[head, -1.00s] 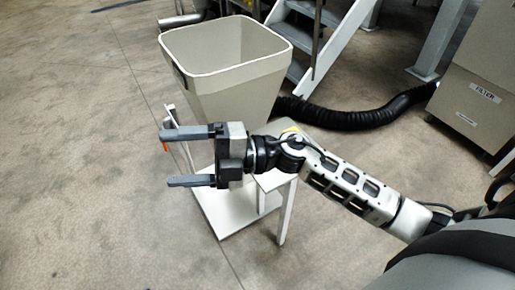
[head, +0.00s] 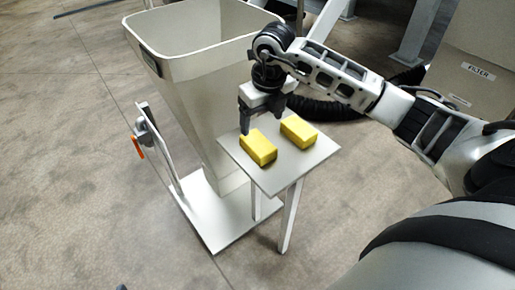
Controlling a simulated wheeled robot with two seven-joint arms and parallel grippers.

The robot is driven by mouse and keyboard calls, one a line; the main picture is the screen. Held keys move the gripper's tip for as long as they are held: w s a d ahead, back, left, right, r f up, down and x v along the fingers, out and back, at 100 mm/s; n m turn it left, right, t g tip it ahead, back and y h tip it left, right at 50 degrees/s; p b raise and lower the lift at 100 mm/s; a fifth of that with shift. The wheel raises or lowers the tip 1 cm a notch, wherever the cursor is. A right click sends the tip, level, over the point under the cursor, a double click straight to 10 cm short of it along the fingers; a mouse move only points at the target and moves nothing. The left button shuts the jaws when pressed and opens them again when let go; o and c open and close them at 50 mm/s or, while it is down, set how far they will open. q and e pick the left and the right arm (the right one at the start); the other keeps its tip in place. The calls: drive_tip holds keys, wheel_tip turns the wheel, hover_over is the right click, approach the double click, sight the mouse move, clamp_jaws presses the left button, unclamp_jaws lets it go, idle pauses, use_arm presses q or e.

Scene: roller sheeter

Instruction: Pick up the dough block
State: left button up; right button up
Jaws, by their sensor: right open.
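Two yellow dough blocks lie apart on a small grey table. The nearer left dough block (head: 258,147) is close to the table's left edge, and the other dough block (head: 298,131) lies to its right and a little farther back. My right gripper (head: 250,128) points down over the far left part of the table, just above and behind the nearer block. It is open, and I see nothing between its fingers. Whether a finger touches the block I cannot tell. My left gripper is not in view.
The small table (head: 285,178) stands on thin legs beside a large beige hopper (head: 190,85) on a white base (head: 215,222). An orange-handled lever (head: 137,147) is on the hopper's left. A black hose (head: 330,108) and a filter cabinet (head: 470,60) are behind. Floor at left is clear.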

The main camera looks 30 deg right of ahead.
hover_over(257, 150)
drive_tip(key=s, duration=0.1)
wheel_tip(257, 150, down, 5)
drive_tip(key=shift+s+d+r, duration=0.1)
drive_tip(key=shift+s, duration=0.05)
drive_tip(key=f, duration=0.3)
drive_tip(key=f+b, duration=0.1)
drive_tip(key=shift+w+f, duration=0.2)
drive_tip(key=shift+w, duration=0.1)
drive_tip(key=shift+f, duration=0.2)
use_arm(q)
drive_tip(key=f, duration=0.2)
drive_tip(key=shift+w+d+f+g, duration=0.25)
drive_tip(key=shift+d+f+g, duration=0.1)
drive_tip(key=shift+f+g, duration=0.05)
use_arm(e)
drive_tip(key=shift+r, duration=0.1)
drive_tip(key=c, duration=1.2)
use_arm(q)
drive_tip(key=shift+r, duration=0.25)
use_arm(e)
drive_tip(key=shift+w, duration=0.1)
